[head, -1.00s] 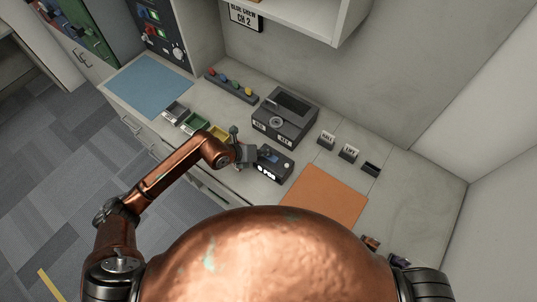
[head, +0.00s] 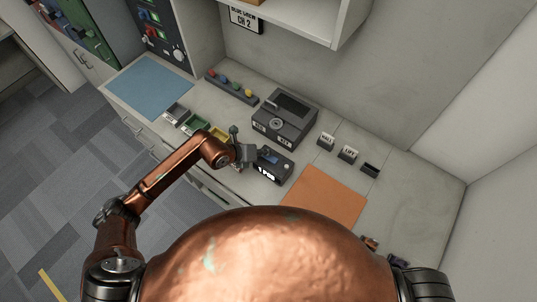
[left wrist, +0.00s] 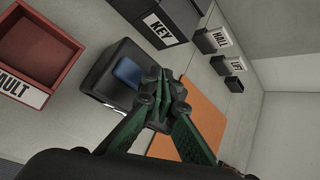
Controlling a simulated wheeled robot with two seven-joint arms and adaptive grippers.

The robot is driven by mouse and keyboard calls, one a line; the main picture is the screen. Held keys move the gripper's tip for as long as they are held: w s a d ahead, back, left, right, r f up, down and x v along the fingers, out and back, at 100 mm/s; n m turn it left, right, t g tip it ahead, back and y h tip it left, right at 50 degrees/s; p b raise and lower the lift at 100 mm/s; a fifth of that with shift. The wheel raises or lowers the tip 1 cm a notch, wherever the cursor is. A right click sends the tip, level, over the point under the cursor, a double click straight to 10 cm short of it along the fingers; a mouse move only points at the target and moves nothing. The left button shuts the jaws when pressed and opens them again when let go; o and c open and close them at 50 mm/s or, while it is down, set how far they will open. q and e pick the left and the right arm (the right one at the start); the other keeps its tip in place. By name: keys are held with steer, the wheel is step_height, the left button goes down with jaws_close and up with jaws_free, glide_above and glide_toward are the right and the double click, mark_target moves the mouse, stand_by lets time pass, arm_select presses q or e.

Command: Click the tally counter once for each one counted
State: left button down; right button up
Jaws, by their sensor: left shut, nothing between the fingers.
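The tally counter, a small dark box (head: 273,166) with a lit white readout on its front, stands on the counter before me. Its readout seems to end in "POS", but is too small to read surely. In the left wrist view the dark box shows a blue button (left wrist: 128,71) on top. My left gripper (head: 247,154) is shut and empty at the counter's left end. In the left wrist view its green-sided fingers (left wrist: 160,84) meet beside the blue button, over the box's edge; I cannot tell whether they touch it. My right gripper is out of view.
A grey machine (head: 285,118) stands behind. Small holders marked HALL (head: 326,141) and LIFT (head: 347,154) stand to its right. An orange mat (head: 324,196) lies right, a blue mat (head: 148,86) far left. A red VAULT tray (left wrist: 42,48) shows in the left wrist view.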

mark_target(267, 157)
arm_select(q)
steer(key=shift+r, duration=0.25)
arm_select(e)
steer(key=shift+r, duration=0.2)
arm_select(q)
steer(key=shift+r+p, duration=1.8)
steer(key=shift+r, duration=0.7)
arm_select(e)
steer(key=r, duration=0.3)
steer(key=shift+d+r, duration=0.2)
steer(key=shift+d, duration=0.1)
arm_select(q)
steer(key=shift+f, duration=0.1)
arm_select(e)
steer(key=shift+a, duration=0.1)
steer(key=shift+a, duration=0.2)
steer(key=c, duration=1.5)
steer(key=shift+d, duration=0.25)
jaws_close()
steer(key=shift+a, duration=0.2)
